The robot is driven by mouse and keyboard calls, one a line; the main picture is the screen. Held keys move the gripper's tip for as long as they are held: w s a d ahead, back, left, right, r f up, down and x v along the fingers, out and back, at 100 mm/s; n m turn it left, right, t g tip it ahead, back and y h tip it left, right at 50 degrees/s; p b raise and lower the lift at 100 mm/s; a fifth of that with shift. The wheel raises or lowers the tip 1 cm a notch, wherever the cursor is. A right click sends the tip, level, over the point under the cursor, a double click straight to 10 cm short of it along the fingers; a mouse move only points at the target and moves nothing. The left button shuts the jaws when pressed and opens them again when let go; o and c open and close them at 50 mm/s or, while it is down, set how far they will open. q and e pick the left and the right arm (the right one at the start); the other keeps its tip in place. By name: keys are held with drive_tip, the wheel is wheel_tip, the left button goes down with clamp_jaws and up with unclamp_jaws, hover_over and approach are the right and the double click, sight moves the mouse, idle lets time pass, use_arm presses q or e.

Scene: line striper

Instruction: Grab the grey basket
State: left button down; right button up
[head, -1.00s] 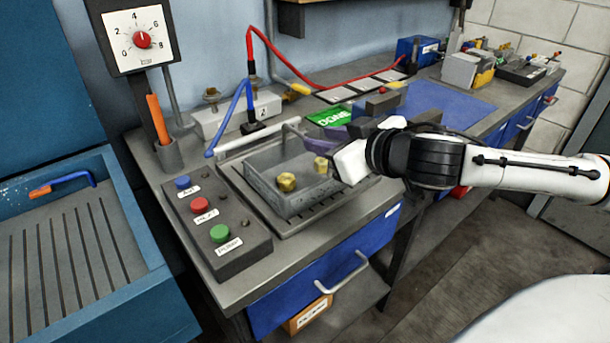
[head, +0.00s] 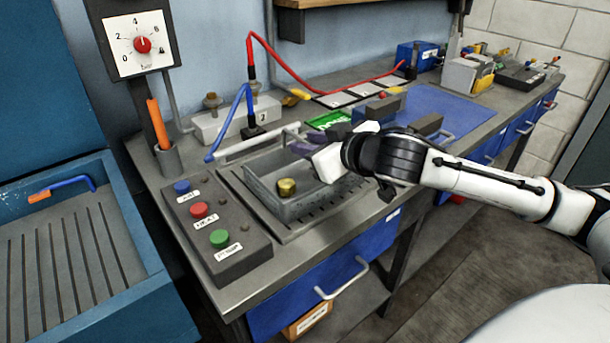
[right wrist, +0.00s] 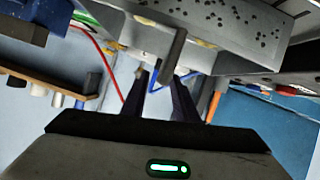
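The grey basket (head: 290,208) sits on the slotted drain plate of the bench in the head view, with a brass nut (head: 286,187) inside. My right gripper (head: 300,148) is over the basket's far right part and hides some of it. In the right wrist view, my right gripper's two dark fingers (right wrist: 162,88) are apart. A grey bar (right wrist: 173,60), seemingly the basket's handle, reaches down between or just behind their tips; I cannot tell which. The basket's speckled grey side (right wrist: 215,22) fills the top of that view. My left gripper is not in view.
A button box (head: 217,228) with blue, red and green buttons stands left of the basket. A white box (head: 232,118) with red and blue cables is behind it. A blue sink (head: 75,240) is at the left. A blue mat (head: 450,103) lies to the right.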

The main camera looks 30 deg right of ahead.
clamp_jaws()
idle(1.1)
drive_tip(key=shift+r, duration=0.1)
